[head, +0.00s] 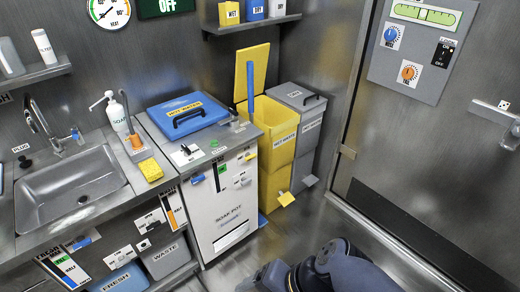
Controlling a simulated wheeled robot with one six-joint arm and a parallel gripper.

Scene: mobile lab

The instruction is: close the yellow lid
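The yellow lid (261,67) stands open, raised nearly upright at the back left of the yellow bin (283,151). The bin is a tall yellow box in the corner with a label on its front and a yellow pedal near the floor. A blue bar (250,92) rises upright in front of the lid's left part and hides a strip of it. Parts of my arm show at the bottom of the head view, on the floor side, well apart from the bin. My gripper is not visible.
A white soak pot cabinet with a blue hot-water lid (189,112) stands left of the bin. A grey bin (300,97) stands against its right side. A shelf (250,25) is above. Open floor (305,222) lies in front, with a door at right and a sink (68,184) at left.

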